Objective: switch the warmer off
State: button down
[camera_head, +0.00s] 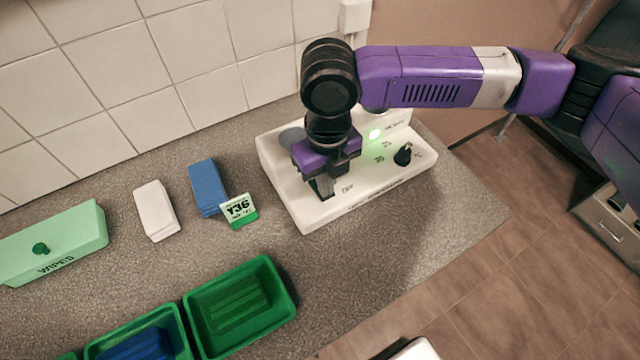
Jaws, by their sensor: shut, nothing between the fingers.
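My gripper (324,190) points down over the left part of the warmer, shut and empty. Its fingertips are at or just above the surface; I cannot tell if they touch. My gripper and arm hide the middle of the warmer.
Left of the warmer are a green and white tag (239,210), a blue block (206,187) and a white block (155,210). A green wipes box (60,243) is at far left. Green bins (283,275) stand in front. The counter ends right of the warmer.

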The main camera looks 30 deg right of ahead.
jog(key=shift+f, duration=0.2)
jog(key=shift+r+p, duration=2.7)
jog(key=shift+r, duration=0.85)
